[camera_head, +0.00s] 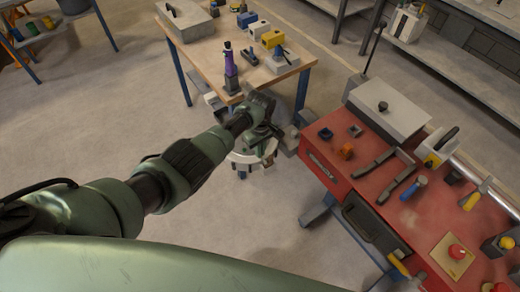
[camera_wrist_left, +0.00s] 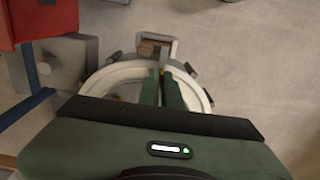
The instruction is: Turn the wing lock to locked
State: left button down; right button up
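My left gripper (camera_head: 268,132) reaches out between the wooden table and the red bench, over a pale ring-shaped fixture (camera_head: 246,158). A small grey upright piece, possibly the wing lock (camera_wrist_left: 164,55), shows at the fingertips before a brownish box-like part. I cannot tell whether the fingers touch or grip it. Its lock position cannot be read. My right gripper is out of view.
The red bench (camera_head: 345,177) stands close on the right with tools and a grey box (camera_head: 388,112). A grey block (camera_wrist_left: 66,66) sits beside the ring in the left wrist view. The wooden table (camera_head: 205,55) is behind. Bare floor lies in front and left.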

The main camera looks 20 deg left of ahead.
pick_arm(q)
jog(key=shift+w+r, duration=0.15)
jog(key=c, duration=1.6)
grip_release()
jog(key=shift+r, duration=3.85)
